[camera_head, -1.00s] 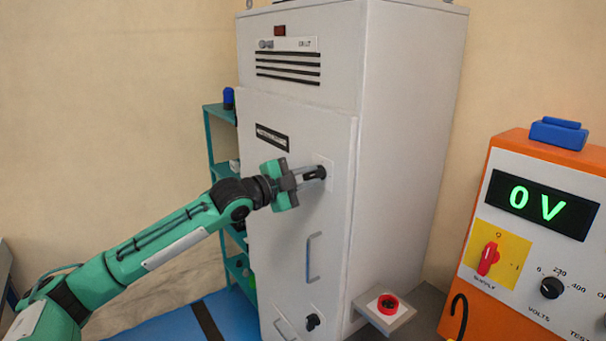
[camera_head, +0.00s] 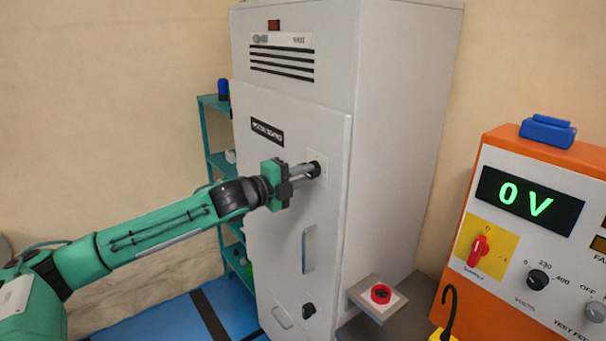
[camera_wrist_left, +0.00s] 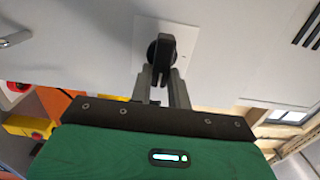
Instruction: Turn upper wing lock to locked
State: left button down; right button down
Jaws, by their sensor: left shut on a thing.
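The upper wing lock (camera_head: 316,168) is a dark knob on a white plate on the upper part of the tall grey cabinet's door (camera_head: 290,210). In the left wrist view the lock's black handle (camera_wrist_left: 162,50) stands on its white plate, between the fingers. My left gripper (camera_head: 306,171) has its fingers shut on this handle and partly hides it in the head view. I cannot read the lock's position marks. My right gripper is not in view.
A vertical door handle (camera_head: 308,249) and a lower black knob (camera_head: 309,310) are below the lock. A red ring button box (camera_head: 381,294) juts out at the right. An orange test unit (camera_head: 535,230) reads 0 V. A teal shelf (camera_head: 217,160) stands behind left.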

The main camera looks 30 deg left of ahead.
pick_arm(q)
jog(key=shift+f, duration=0.1)
jog(key=c, duration=1.5)
grip_release()
jog(key=shift+o, duration=0.9)
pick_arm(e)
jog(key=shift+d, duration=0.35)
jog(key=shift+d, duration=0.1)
pick_arm(q)
jog(key=shift+s+a+f+b, duration=0.1)
jog(key=shift+s+a+b, duration=0.15)
jog(key=shift+s+b, duration=0.2)
pick_arm(e)
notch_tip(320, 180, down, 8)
jog(key=b, duration=0.7)
pick_arm(q)
jog(key=b+v, duration=0.9)
jog(key=v, duration=0.3)
jog(key=shift+s, duration=0.4)
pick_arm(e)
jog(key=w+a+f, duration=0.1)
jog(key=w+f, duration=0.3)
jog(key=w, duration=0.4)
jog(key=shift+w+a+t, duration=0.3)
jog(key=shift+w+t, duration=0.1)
